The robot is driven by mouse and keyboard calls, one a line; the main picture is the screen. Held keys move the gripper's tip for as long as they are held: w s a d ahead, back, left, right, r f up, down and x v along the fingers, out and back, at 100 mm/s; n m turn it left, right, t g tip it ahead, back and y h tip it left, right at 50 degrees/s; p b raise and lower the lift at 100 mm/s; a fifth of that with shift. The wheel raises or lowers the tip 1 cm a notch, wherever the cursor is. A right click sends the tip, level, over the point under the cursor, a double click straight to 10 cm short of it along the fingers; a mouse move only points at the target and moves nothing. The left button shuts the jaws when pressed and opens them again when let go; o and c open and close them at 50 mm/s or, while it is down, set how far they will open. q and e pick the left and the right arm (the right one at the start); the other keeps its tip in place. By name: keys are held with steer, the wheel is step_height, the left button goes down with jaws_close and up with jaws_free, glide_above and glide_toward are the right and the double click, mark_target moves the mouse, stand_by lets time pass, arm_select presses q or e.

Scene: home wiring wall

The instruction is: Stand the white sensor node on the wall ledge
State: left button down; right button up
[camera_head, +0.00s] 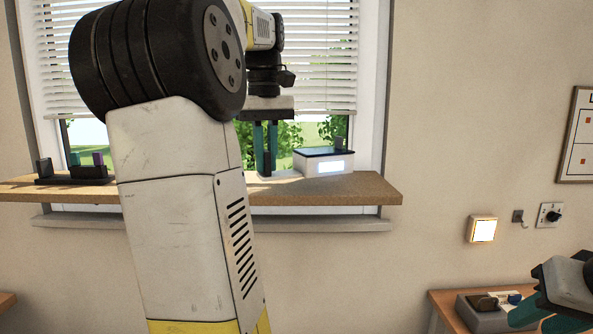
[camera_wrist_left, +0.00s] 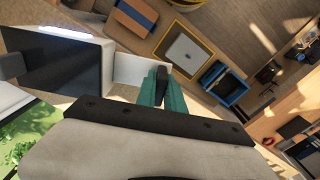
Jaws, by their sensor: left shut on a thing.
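The wall ledge (camera_head: 330,188) is a wooden shelf in front of the window. My left gripper (camera_head: 266,152) points down over it and is shut on the white sensor node (camera_head: 281,173), gripping its dark upright stub. In the left wrist view the gripper's teal fingers (camera_wrist_left: 161,92) close around the stub (camera_wrist_left: 162,75), with the white body (camera_wrist_left: 135,70) beside it. The node looks upright, its base at or just above the ledge; contact is unclear. My right gripper (camera_head: 540,315) is at the lower right, away from the ledge, its teal fingers apart and empty.
A white box (camera_head: 325,163) with a dark top and lit panel stands on the ledge close right of the node. A dark rack (camera_head: 72,176) sits at the ledge's left. A lit switch (camera_head: 482,229) and a dial (camera_head: 550,215) are on the wall. My left arm hides the ledge's middle.

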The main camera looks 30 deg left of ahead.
arm_select(q)
steer(key=w, duration=0.8)
steer(key=shift+w+d+f, duration=0.1)
steer(key=shift+w+f, duration=0.2)
steer(key=shift+f, duration=0.05)
steer(key=shift+w+f, duration=0.2)
steer(key=shift+w, duration=0.4)
steer(key=shift+f, duration=1.6)
steer(key=shift+f, duration=0.1)
steer(key=c, duration=1.5)
jaws_free()
steer(key=shift+o, duration=0.2)
